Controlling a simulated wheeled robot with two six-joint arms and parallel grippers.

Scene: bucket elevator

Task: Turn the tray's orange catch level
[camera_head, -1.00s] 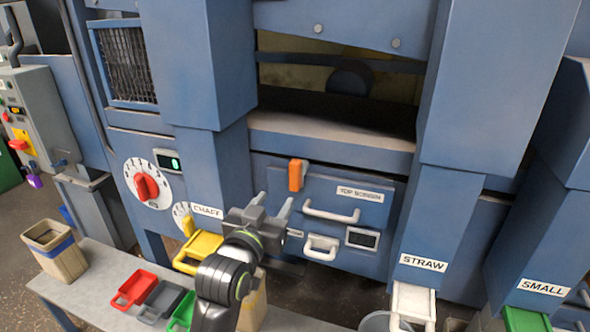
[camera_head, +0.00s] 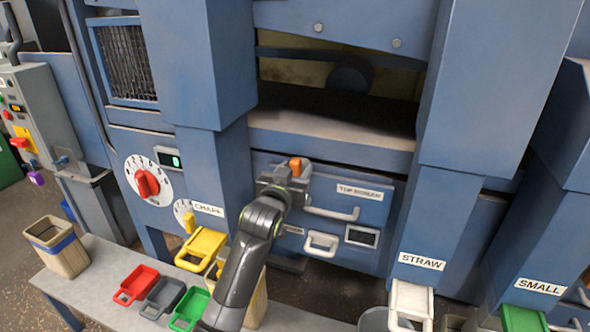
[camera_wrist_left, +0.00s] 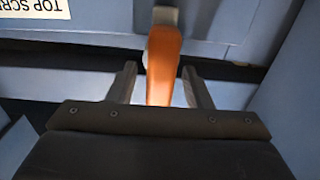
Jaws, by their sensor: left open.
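The orange catch (camera_head: 295,166) stands upright on the blue front of the tray labelled TOP SCREEN (camera_head: 345,209). My left gripper (camera_head: 290,172) is at the catch and hides its lower part in the head view. In the left wrist view the orange catch (camera_wrist_left: 163,62) lies between the two fingers of my left gripper (camera_wrist_left: 163,82). The fingers are open, with a gap on each side of the catch. The right gripper is in neither view.
A white bar handle (camera_head: 335,213) and a smaller handle (camera_head: 320,244) are right of the gripper. A blue post labelled CHAFF (camera_head: 215,165) stands to the left. Red (camera_head: 135,286), grey (camera_head: 162,298) and green (camera_head: 190,309) scoops lie on the bench below.

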